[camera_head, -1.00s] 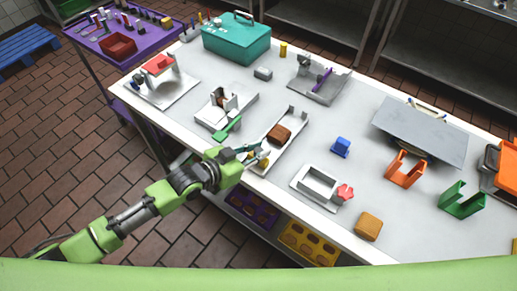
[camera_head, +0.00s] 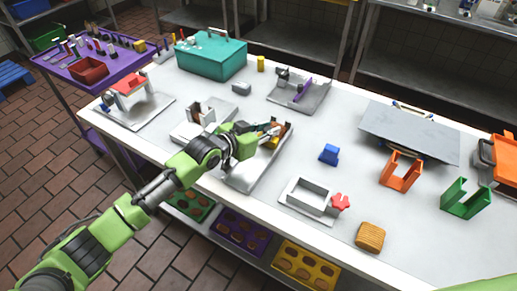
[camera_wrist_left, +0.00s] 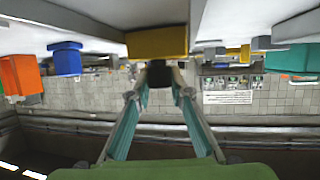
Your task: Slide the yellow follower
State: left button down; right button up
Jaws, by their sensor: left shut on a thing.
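The yellow follower (camera_head: 273,143) sits in a light grey channel tray (camera_head: 250,180), near its far end and partly hidden by my gripper. In the left wrist view the yellow follower (camera_wrist_left: 157,42) is a yellow block with a dark part below it. My left gripper (camera_head: 270,133) reaches over the tray, with its fingertips at the follower. In the wrist view my left gripper (camera_wrist_left: 158,78) has its fingers closed together on the dark part under the yellow block. A brown piece beyond the follower is mostly hidden by the gripper. My right gripper is not in view.
A blue block (camera_head: 329,154) stands right of the channel tray. A white frame (camera_head: 310,196) with a red knob lies nearer the front edge, beside a tan block (camera_head: 370,236). A grey device (camera_head: 192,128) is left of my gripper. A teal box (camera_head: 210,57) stands at the back.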

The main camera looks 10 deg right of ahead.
pick_arm(q)
jog(key=shift+w+d, duration=0.4)
jog(key=shift+w, duration=0.2)
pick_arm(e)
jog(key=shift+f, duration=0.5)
pick_arm(q)
jog(key=c, duration=1.8)
grip_release()
jog(key=v, duration=1.2)
